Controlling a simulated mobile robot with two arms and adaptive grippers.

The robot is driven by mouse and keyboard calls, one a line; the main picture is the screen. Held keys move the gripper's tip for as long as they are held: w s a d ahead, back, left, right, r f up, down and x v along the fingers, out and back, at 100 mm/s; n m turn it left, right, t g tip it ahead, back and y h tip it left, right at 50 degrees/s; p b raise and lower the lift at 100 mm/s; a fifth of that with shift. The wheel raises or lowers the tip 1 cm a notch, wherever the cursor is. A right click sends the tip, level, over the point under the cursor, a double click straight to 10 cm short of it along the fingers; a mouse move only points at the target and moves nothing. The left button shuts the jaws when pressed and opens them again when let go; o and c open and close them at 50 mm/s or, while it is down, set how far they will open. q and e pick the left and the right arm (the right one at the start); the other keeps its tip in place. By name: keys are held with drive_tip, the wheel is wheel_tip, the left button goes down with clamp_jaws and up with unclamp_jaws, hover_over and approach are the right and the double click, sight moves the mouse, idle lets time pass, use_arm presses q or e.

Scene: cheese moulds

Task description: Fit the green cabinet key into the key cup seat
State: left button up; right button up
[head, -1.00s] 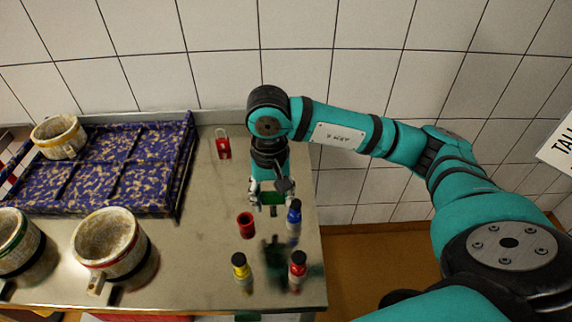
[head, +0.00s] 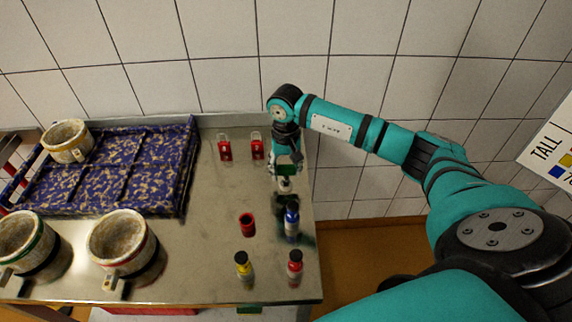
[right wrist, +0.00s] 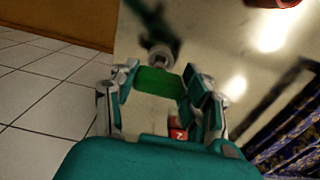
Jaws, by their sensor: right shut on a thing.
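My right gripper (head: 287,168) is shut on the green key (head: 288,170), near the back right of the steel table. In the right wrist view, the key is a green block (right wrist: 158,82) between both fingertips of the gripper (right wrist: 160,84). A small grey round cup, which looks like the key cup seat (head: 285,186), stands just in front of the key in the head view. In the right wrist view its ring-shaped rim (right wrist: 160,57) shows just past the key. The key appears outside the cup; I cannot tell whether they touch. My left gripper is not in view.
Two red padlocks (head: 225,150) (head: 257,149) stand behind left of the gripper. A red cup (head: 247,225) and blue (head: 291,222), yellow (head: 244,266) and red (head: 295,266) bottles stand in front. A blue speckled tray (head: 110,205) and several moulds (head: 122,245) occupy the left.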

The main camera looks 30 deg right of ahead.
drive_tip(key=shift+f+b, duration=0.2)
drive_tip(key=shift+b, duration=0.15)
drive_tip(key=o, duration=1.1)
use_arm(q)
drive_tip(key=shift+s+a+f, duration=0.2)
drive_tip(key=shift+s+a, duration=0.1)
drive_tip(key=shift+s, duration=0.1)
use_arm(e)
drive_tip(key=shift+o, duration=0.2)
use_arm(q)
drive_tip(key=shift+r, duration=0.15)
use_arm(e)
drive_tip(key=shift+r, duration=0.15)
drive_tip(key=shift+r, duration=0.2)
wheel_tip(320, 180, up, 11)
drive_tip(key=b, duration=0.3)
drive_tip(key=shift+f, duration=0.2)
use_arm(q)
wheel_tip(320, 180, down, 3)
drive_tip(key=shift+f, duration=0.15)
use_arm(e)
drive_tip(key=shift+r, duration=0.55)
